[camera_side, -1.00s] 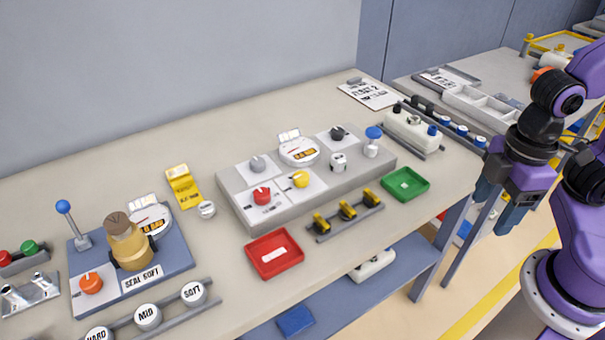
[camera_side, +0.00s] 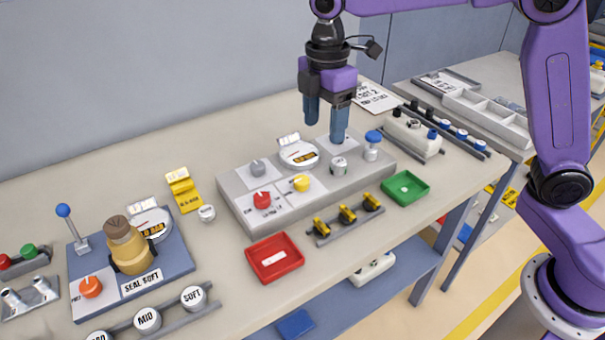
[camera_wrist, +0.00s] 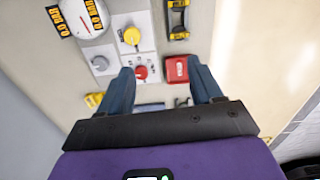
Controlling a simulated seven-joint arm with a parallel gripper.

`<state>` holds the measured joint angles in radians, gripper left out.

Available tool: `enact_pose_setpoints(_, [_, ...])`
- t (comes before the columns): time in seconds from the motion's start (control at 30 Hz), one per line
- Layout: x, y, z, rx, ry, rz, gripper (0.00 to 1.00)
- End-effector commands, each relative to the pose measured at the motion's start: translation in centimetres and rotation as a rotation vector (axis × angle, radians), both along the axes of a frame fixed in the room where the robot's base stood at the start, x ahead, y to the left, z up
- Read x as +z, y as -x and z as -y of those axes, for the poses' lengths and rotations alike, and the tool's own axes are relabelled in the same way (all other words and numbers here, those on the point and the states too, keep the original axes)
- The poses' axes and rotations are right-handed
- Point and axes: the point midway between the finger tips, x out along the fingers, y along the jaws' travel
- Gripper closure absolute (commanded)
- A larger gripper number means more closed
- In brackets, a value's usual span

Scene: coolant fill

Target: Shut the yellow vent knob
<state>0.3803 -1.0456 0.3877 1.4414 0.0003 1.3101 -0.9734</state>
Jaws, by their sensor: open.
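The yellow vent knob (camera_side: 300,183) sits on a white plate on the grey panel (camera_side: 238,208), right of the red knob (camera_side: 262,199) in the side view. In the wrist view the yellow knob (camera_wrist: 131,36) is near the top, beyond the red knob (camera_wrist: 141,72). My gripper (camera_side: 326,132) is open and empty, pointing down above the back right part of the panel. In the wrist view my gripper's fingers (camera_wrist: 160,85) are spread wide, and the yellow knob is not between their tips. The black knob at the panel's back right is mostly hidden behind a finger.
A gauge (camera_side: 299,153) stands on the panel just left of my gripper. A white knob (camera_side: 338,164) and a blue-topped knob (camera_side: 373,140) stand nearby. A red tray (camera_side: 275,270), a green tray (camera_side: 420,196) and a rail of yellow clips (camera_side: 347,215) lie in front.

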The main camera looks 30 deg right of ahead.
Motion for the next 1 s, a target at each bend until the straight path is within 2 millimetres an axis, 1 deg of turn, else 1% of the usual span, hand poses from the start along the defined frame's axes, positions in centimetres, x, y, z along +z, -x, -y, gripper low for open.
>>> enact_pose_setpoints(0.03, [-0.1,-1.7,-0.3,0.024,0.001,-0.001,0.35])
enact_pose_setpoints(0.1, [-0.1,-3.6,-0.4,0.062,0.001,-0.002,0.35])
enact_pose_setpoints(0.2, [-0.1,-5.4,-0.4,0.100,0.002,-0.002,0.35])
enact_pose_setpoints(0.3, [-0.1,-6.3,-0.4,0.123,0.002,-0.003,0.35])
enact_pose_setpoints(0.47, [-0.9,-6.6,-0.3,0.132,0.004,-0.005,0.35])
enact_pose_setpoints(0.57, [-2.2,-6.5,-0.3,0.130,0.004,-0.006,0.35])
enact_pose_setpoints(1.0, [-10.4,-6.5,-0.3,0.130,0.004,-0.006,0.35])
